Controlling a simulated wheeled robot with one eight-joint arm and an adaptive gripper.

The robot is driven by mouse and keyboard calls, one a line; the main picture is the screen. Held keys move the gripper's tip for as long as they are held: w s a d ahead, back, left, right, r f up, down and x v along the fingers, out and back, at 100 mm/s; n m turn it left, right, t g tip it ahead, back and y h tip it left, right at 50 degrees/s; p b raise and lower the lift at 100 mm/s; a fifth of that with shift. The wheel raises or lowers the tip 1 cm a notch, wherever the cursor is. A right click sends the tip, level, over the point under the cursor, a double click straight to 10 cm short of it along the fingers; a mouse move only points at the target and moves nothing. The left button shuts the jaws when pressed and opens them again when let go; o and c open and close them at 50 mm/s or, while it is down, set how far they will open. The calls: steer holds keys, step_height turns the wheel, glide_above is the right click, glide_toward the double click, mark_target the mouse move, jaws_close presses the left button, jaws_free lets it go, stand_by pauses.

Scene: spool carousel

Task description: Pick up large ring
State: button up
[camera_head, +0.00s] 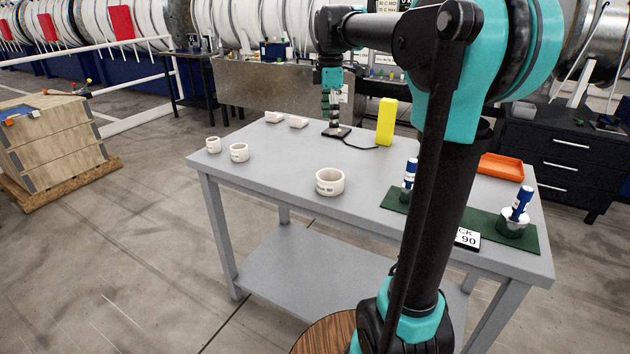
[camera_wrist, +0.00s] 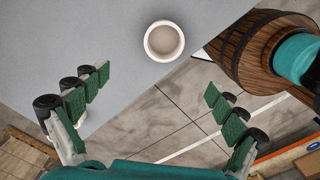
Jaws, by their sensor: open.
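The large ring (camera_head: 329,188) is white, short and wide with dark marks on its side, and sits on the grey table near its front edge. In the wrist view a white ring (camera_wrist: 164,59), seen from above, lies beyond the fingertips and between their lines, apart from both. My gripper (camera_head: 332,116) hangs from the arm over the back part of the table, behind the large ring in the head view. Its green ribbed fingers (camera_wrist: 158,82) are spread wide with nothing between them.
Smaller white rings (camera_head: 239,153) (camera_head: 213,145) stand at the table's left, and white pieces (camera_head: 298,122) lie at the back. A yellow block (camera_head: 386,122) stands right of the gripper. A green mat (camera_head: 482,222) holds blue-topped items. Table around the large ring is clear.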

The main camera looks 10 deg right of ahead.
glide_toward(332, 175)
steer(key=s+a+f, duration=0.1)
steer(key=s+f, duration=0.1)
steer(key=shift+s+a+f, duration=0.3)
steer(key=shift+s+a, duration=0.05)
steer(key=shift+a, duration=0.05)
steer(key=f, duration=0.3)
steer(key=d+f, duration=0.1)
steer(key=shift+s+f, duration=0.2)
steer(key=shift+s, duration=0.15)
steer(key=shift+f, duration=0.55)
steer(key=shift+c, duration=0.5)
steer(key=c, duration=1.2)
steer(key=shift+o, duration=0.2)
steer(key=shift+r, duration=0.1)
